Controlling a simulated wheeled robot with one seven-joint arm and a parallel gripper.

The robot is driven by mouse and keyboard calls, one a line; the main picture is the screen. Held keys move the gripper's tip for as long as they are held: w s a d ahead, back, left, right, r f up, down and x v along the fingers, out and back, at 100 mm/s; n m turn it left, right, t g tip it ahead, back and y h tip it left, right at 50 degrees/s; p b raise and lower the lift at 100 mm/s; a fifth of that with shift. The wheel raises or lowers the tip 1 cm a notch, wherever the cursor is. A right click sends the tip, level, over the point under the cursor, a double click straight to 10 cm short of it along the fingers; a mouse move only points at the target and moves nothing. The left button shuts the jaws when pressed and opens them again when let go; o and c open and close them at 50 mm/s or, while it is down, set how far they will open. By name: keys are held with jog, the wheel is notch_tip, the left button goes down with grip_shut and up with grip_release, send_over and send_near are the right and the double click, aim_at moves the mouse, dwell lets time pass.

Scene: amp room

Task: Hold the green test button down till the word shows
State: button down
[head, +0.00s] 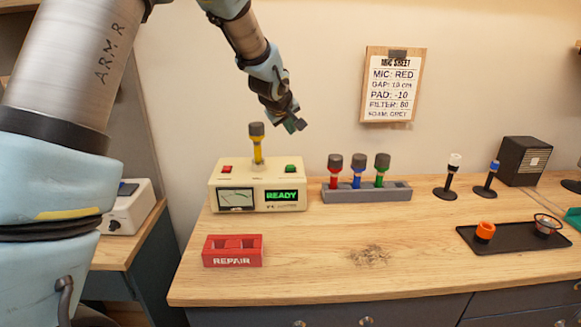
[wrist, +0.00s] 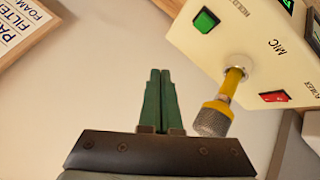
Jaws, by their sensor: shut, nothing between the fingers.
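The cream tester box (head: 259,203) stands at the back left of the bench. Its green test button (head: 290,168) is on the top right and also shows in the wrist view (wrist: 206,20). The display (head: 281,195) reads READY in green. A yellow microphone (head: 257,142) stands upright in the box's top socket; it also shows in the wrist view (wrist: 219,108). My gripper (head: 296,124) is above the box, over the green button's side and apart from it. In the wrist view its fingers (wrist: 160,75) are together with nothing between them.
A red power switch (head: 227,169) is on the box's left. A grey rack (head: 366,193) with red, blue and green microphones stands to the right. A red REPAIR holder (head: 232,251) sits in front. A mic sheet (head: 392,85) hangs on the wall. The bench's front middle is mostly clear.

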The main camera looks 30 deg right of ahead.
aim_at(290, 168)
jog(key=shift+f+b, duration=3.3)
jog(key=shift+f, duration=1.1)
jog(key=shift+f, duration=0.1)
jog(key=shift+f+b, duration=0.3)
jog(key=shift+b, duration=0.2)
jog(key=shift+f+b, duration=0.45)
jog(key=shift+f, duration=0.05)
dwell(2.5)
